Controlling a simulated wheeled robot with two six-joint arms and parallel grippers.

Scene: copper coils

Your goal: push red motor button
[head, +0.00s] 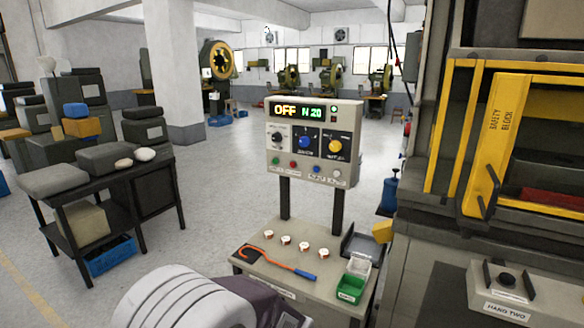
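A grey control panel (314,143) stands upright on two dark posts behind a small table. Its display (299,110) reads "OFF" in orange and "N 20" in green. A small red button (293,164) sits in the panel's bottom row, between a green button (275,161) and a blue button (315,169). The labels there are too small to read. Nothing touches the red button. A white-ribbed and purple arm link of mine fills the bottom left of centre, below the panel. Neither of my grippers' fingers shows.
A press with a yellow safety block (494,145) stands close on the right. A dark table (125,172) stands left. Floor between is clear.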

